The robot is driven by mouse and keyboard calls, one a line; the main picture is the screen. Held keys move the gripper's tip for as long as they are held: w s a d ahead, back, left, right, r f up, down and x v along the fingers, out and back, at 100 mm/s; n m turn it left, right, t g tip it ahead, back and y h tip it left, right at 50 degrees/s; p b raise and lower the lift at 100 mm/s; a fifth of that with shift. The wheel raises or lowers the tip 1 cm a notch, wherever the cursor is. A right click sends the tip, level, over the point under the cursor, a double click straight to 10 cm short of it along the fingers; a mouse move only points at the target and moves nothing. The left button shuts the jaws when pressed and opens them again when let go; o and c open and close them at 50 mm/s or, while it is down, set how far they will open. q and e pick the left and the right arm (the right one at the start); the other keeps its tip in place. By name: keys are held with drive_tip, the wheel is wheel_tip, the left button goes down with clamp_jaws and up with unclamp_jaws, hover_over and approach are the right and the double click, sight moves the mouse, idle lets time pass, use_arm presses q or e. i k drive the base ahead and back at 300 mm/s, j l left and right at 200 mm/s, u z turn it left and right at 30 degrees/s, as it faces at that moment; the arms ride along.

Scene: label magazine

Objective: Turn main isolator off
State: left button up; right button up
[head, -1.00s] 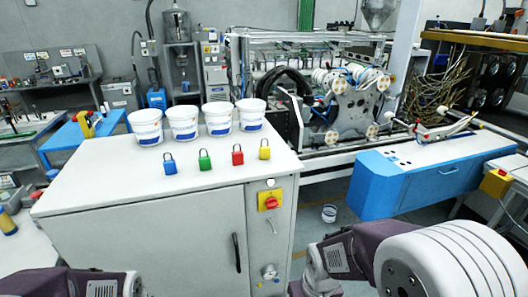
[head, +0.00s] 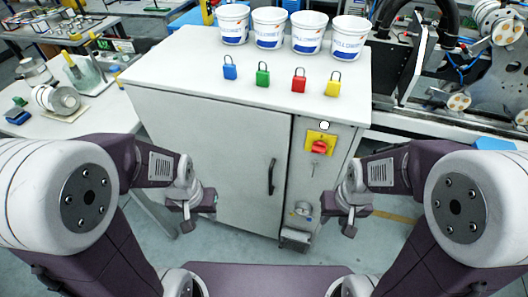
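The main isolator (head: 319,147) is a red rotary handle on a yellow plate, on the upper right front of a white cabinet (head: 215,135). The red handle looks roughly horizontal; its markings are too small to read. My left gripper (head: 198,213) hangs in front of the cabinet's door, left of the isolator, apart from it; its fingers look spread and empty. My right gripper (head: 340,217) is below and slightly right of the isolator, touching nothing visible; its fingers also look spread and empty.
A bench (head: 85,125) stands left.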

sight(318, 147)
drive_tip(key=k+j, duration=0.15)
drive_tip(key=j, duration=0.25)
drive_tip(key=k+j, duration=0.15)
drive_tip(key=j, duration=0.25)
drive_tip(key=k+j, duration=0.15)
drive_tip(key=j, duration=0.25)
drive_tip(key=z, duration=0.05)
